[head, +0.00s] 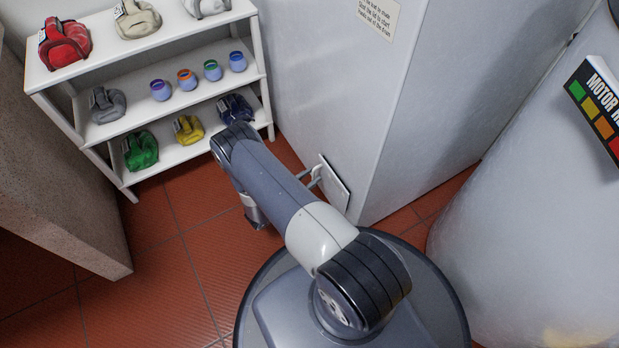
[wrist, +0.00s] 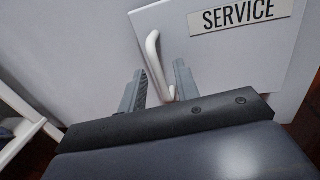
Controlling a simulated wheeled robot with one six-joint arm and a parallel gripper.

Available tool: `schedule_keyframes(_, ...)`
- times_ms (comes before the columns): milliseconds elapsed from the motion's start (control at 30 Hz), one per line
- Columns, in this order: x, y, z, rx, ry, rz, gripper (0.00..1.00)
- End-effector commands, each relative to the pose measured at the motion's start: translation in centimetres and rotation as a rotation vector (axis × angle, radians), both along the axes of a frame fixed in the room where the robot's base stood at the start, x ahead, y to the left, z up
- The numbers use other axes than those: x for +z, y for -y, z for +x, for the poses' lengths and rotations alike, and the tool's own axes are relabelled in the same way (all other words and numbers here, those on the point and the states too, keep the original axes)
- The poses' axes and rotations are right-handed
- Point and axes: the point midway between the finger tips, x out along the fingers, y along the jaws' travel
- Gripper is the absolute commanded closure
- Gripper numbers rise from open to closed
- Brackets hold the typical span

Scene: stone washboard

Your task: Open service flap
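The service flap (head: 338,184) is a small pale panel low on the tall white cabinet. In the wrist view the flap (wrist: 225,65) carries a "SERVICE" label (wrist: 240,14) and a white bar handle (wrist: 153,55). My gripper (wrist: 159,70) is open, with one finger on each side of the handle's lower part. A gap shows between the handle and the left finger; contact on the right is unclear.
A white shelf (head: 195,88) with folded cloths and several small cups stands left of the cabinet (head: 330,70). A stone block (head: 60,180) is at far left. A large pale rounded body (head: 540,190) stands at right. Red tiled floor (head: 150,285) is free at lower left.

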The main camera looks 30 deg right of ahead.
Motion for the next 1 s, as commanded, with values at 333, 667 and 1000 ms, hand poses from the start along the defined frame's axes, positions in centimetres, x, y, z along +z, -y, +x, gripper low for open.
schedule_keyframes(333,0.02,-0.01,0.00,-0.001,0.000,0.000,0.87)
schedule_keyframes(667,0.01,-0.01,-0.02,-0.001,0.000,0.000,1.00)
schedule_keyframes(1000,0.00,-0.05,-0.05,0.001,-0.001,0.000,1.00)
